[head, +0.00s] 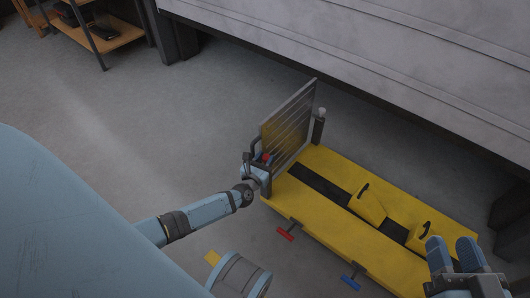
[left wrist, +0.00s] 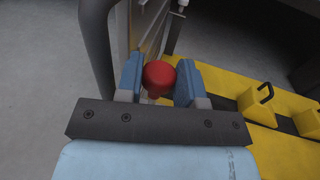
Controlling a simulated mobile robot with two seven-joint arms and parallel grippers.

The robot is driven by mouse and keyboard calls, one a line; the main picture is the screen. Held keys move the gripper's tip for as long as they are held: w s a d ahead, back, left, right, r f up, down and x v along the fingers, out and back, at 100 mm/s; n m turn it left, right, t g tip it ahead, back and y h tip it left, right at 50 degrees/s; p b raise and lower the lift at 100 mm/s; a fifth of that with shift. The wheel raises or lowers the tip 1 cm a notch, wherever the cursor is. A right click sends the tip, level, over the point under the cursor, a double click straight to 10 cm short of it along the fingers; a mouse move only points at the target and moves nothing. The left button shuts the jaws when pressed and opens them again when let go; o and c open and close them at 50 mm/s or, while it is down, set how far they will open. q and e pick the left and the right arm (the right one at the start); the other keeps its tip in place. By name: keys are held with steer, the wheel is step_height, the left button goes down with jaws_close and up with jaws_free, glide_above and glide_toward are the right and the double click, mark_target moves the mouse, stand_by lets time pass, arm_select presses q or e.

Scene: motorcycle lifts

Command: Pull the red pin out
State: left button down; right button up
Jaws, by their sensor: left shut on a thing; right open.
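The red pin (left wrist: 159,76) has a rounded red head that sits between the two blue fingers of my left gripper (left wrist: 160,82), which is shut on it. In the head view the red pin (head: 266,157) shows as a small red spot at the lower corner of the upright grey ramp plate (head: 288,122). My left gripper (head: 259,164) is beside that plate, at the left end of the yellow lift (head: 330,232). The pin's shaft is hidden. My right gripper (head: 454,252) is open and empty over the lift's near right end.
A dark bent bar (left wrist: 98,55) stands close left of my left gripper. The lift carries yellow chocks (head: 368,203). A red pedal (head: 286,234) and a blue pedal (head: 350,283) stick out in front. A shelf (head: 108,38) stands far left; the floor between is clear.

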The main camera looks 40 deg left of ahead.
arm_select(q)
steer(key=c, duration=1.1)
jaws_free()
steer(key=shift+r, duration=0.15)
steer(key=shift+o, duration=0.4)
arm_select(e)
steer(key=shift+d+r, duration=0.1)
steer(key=shift+r, duration=0.1)
arm_select(q)
steer(key=shift+s, duration=0.1)
arm_select(e)
steer(key=shift+r, duration=0.1)
arm_select(q)
steer(key=s+d+p, duration=0.2)
steer(key=s+p, duration=0.1)
steer(key=s, duration=1)
steer(key=shift+s, duration=0.25)
arm_select(e)
steer(key=shift+s+a+f+m+g, duration=0.15)
steer(key=shift+s+a+m+g, duration=0.15)
steer(key=shift+s+m, duration=0.2)
steer(key=shift+s+a+f+m+g, duration=0.15)
steer(key=shift+s+a+m+g, duration=0.1)
steer(key=shift+s+m, duration=0.2)
steer(key=shift+r, duration=0.25)
